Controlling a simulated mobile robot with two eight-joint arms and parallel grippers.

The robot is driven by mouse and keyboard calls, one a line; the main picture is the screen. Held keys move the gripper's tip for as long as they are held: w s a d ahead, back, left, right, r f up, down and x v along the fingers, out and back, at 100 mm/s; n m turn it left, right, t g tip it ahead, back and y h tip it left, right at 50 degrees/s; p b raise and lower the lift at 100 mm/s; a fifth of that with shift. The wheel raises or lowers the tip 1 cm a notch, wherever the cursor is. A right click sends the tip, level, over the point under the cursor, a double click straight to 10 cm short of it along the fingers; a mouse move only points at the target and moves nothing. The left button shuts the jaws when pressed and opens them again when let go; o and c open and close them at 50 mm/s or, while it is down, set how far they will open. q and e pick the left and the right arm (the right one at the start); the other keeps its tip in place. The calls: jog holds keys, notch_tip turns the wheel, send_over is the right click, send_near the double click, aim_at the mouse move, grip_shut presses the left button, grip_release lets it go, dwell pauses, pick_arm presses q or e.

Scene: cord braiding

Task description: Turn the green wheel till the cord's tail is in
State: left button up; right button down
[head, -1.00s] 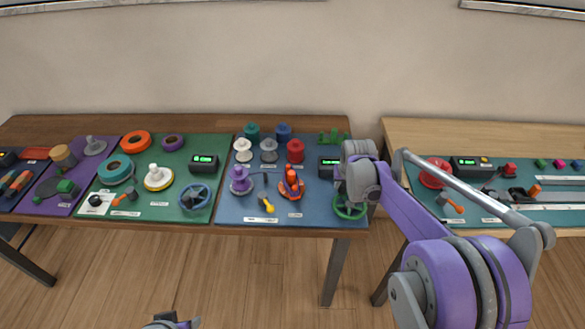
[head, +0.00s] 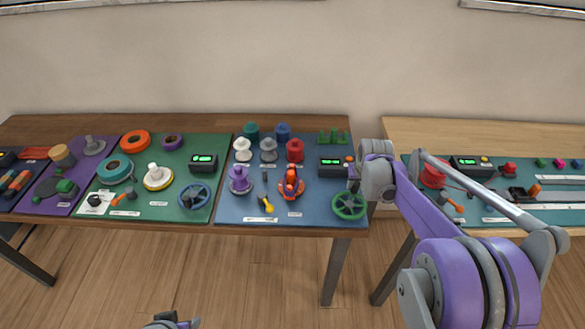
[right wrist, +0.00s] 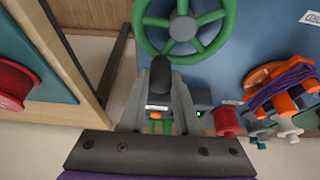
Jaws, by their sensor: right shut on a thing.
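The green wheel (head: 349,206) stands at the front right of the blue mat. In the right wrist view it shows at the top (right wrist: 183,28), with a grey hub. My right gripper (head: 353,185) is at the wheel's upper edge in the head view. In the right wrist view it (right wrist: 160,75) is shut on the wheel's dark knob at the near rim; the fingers partly hide the knob. An orange holder (head: 291,187) wound with purple cord stands left of the wheel. I cannot make out the cord's tail. My left gripper (head: 172,322) shows only partly at the bottom edge.
A black display (head: 331,167) with green digits stands behind the wheel. Red (head: 295,151), white and grey spools and a purple spool (head: 240,180) stand further left. A yellow-handled tool (head: 267,204) lies at the front. A gap separates this table from the right one.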

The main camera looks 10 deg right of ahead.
jog(key=c, duration=0.5)
grip_release()
jog(key=shift+c, duration=0.2)
jog(key=d+v, duration=0.1)
jog(key=v, duration=1)
jog(key=s+a+f+n+p, duration=0.1)
jog(key=s+a, duration=0.3)
jog(key=s, duration=0.4)
jog(key=s+a+f+p, duration=0.1)
jog(key=s+a+f, duration=0.1)
jog(key=s+a, duration=0.3)
jog(key=s+a+f+n+t+y+p, duration=0.1)
jog(key=s+a, duration=0.4)
jog(key=s, duration=0.8)
jog(key=shift+a+f+n, duration=0.25)
jog(key=shift+f+n, duration=0.05)
jog(key=shift+f, duration=0.4)
